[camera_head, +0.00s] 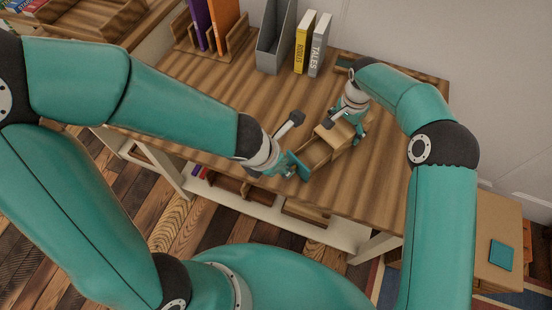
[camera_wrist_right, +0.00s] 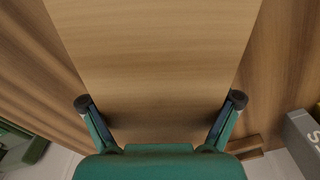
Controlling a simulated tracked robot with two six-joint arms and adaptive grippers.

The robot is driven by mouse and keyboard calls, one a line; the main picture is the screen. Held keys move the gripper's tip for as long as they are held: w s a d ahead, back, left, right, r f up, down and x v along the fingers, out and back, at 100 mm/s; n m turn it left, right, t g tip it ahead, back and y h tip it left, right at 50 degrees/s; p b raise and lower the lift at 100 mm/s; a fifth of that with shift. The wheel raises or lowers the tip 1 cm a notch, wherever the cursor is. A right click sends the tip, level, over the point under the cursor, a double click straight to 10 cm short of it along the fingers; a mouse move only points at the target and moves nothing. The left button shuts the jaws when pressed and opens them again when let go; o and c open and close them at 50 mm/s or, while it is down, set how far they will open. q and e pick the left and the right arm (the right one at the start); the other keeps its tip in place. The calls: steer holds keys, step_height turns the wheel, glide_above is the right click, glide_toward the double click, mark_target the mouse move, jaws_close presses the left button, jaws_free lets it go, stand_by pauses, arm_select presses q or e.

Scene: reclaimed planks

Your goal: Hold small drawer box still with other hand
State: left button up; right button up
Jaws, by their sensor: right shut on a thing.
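The small wooden drawer box (camera_head: 338,132) sits on the wooden desk (camera_head: 235,105), right of centre. An open-topped drawer part (camera_head: 315,151) extends from its near left side. My right gripper (camera_head: 347,121) is at the box's far end, shut on it. In the right wrist view, the box's pale wooden top (camera_wrist_right: 155,50) fills the middle, with the right gripper's (camera_wrist_right: 162,102) two dark-tipped fingers on either side of it. My left gripper (camera_head: 296,166) is at the drawer's front end; its fingers are partly hidden, and I cannot tell whether they hold the drawer.
A yellow book (camera_head: 304,43) and a grey book (camera_head: 320,45) stand by a grey file holder (camera_head: 275,38) at the back. A wooden rack (camera_head: 218,50) holds upright purple and orange books. The desk's middle left is clear. A teal item (camera_head: 501,254) lies on a lower surface at right.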

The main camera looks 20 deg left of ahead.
arm_select(q)
steer(key=shift+v, duration=1.55)
arm_select(e)
steer(key=shift+s+f, duration=0.25)
steer(key=shift+f, duration=0.2)
steer(key=o, duration=1.1)
steer(key=shift+o, duration=0.2)
steer(key=shift+w+r, duration=0.2)
steer(key=shift+r, duration=0.35)
step_height(320, 180, up, 6)
steer(key=p, duration=0.3)
arm_select(q)
step_height(320, 180, up, 3)
steer(key=shift+r, duration=0.15)
arm_select(e)
steer(key=shift+r, duration=0.2)
arm_select(q)
steer(key=shift+p, duration=0.3)
arm_select(e)
steer(key=shift+r, duration=0.1)
